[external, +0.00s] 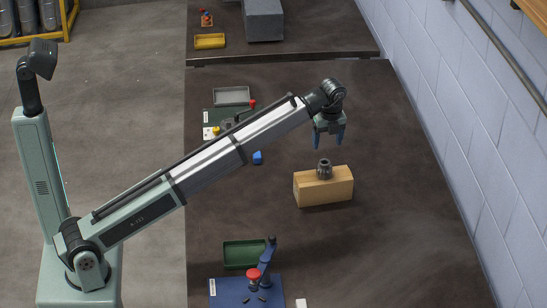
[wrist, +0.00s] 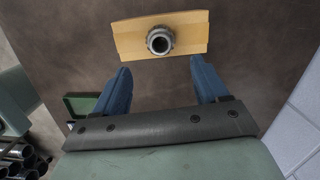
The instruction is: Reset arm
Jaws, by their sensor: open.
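My gripper (external: 329,138) is open and empty, with its blue fingers pointing down. It hangs in the air above a wooden block (external: 312,190) on the dark table. A small grey metal fitting (external: 324,168) sits on top of the block. In the wrist view, my gripper (wrist: 160,90) shows its two blue fingers spread apart. The block (wrist: 128,38) and the round, hollow fitting (wrist: 160,41) lie beyond the fingertips, with a gap between them.
A green tray (external: 244,253) and a blue base with a red-topped device (external: 254,275) are at the front. A grey tray (external: 231,96) and a blue piece (external: 257,158) lie behind my arm. A brick wall (external: 440,110) borders the right. The table's right side is clear.

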